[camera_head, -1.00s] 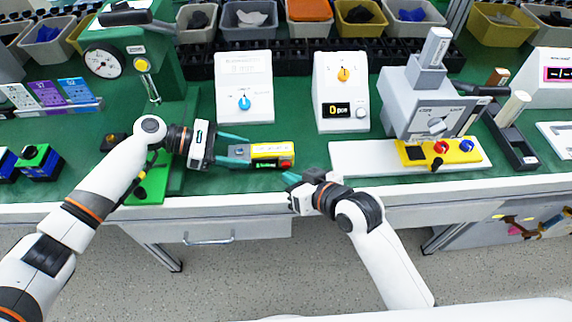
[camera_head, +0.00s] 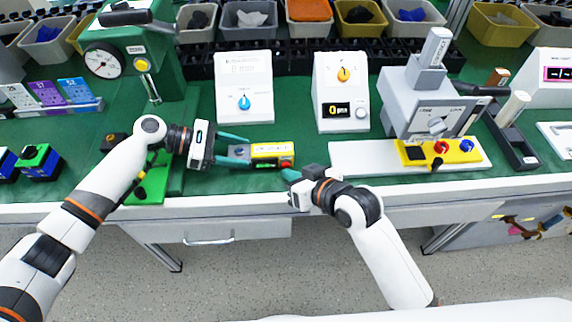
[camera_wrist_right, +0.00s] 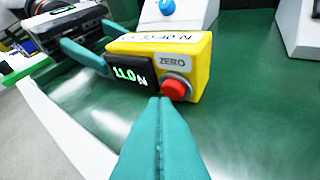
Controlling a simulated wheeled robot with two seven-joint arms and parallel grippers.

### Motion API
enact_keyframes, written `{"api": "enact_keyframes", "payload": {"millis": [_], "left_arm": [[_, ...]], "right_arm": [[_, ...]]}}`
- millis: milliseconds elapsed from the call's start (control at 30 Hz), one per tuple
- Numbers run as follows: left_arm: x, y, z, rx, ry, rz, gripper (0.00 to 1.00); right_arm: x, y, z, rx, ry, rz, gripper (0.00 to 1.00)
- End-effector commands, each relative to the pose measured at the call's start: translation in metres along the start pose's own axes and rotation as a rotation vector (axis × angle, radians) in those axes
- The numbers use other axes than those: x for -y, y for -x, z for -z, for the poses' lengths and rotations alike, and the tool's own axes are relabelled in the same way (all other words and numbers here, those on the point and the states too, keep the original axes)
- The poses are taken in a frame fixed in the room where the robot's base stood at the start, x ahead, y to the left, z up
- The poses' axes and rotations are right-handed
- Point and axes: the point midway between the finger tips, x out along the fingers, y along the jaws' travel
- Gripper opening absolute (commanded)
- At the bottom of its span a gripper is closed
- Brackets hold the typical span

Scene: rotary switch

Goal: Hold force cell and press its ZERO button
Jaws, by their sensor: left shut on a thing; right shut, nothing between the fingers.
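The force cell (camera_head: 272,150) is a small yellow box with a label on top, lying level near the table's front edge. My left gripper (camera_head: 243,150) is shut on it from the left. In the right wrist view the force cell (camera_wrist_right: 205,52) shows its front face, with a black display with green digits (camera_wrist_right: 130,75) and a red button (camera_wrist_right: 175,87) under the word ZERO (camera_wrist_right: 172,62). My right gripper (camera_head: 287,174) is shut and empty. In the right wrist view its fingertips (camera_wrist_right: 160,101) are very close to the red button, slightly left and below; I cannot tell whether they touch.
A white device with a blue knob (camera_head: 244,88) and one with an orange knob (camera_head: 342,90) stand behind the cell. A grey machine on a white base (camera_head: 370,157) is to the right. A green press (camera_head: 140,55) is to the left. Bins line the back.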

Motion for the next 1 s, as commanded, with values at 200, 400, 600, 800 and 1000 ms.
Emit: {"api": "enact_keyframes", "payload": {"millis": [200,400,600,800,1000], "left_arm": [[0.0001,0.0000,0.0000,0.000,0.000,0.000,0.29],[0.0001,0.0000,0.0000,0.000,0.000,0.000,0.29],[0.0001,0.0000,0.0000,0.000,0.000,0.000,0.29],[0.0001,0.0000,0.0000,0.000,0.000,0.000,0.29],[0.0000,0.0000,0.0001,0.000,0.000,0.000,0.29]], "right_arm": [[-0.0001,0.0000,0.0000,0.000,0.000,0.000,0.00],[0.0007,-0.0011,-0.0008,0.000,0.000,0.000,0.00],[0.0019,-0.0028,-0.0023,0.001,0.001,0.000,0.00],[0.0031,-0.0044,-0.0036,0.001,0.001,-0.001,0.00],[0.0044,-0.0061,-0.0047,0.001,0.001,0.000,0.00]]}}
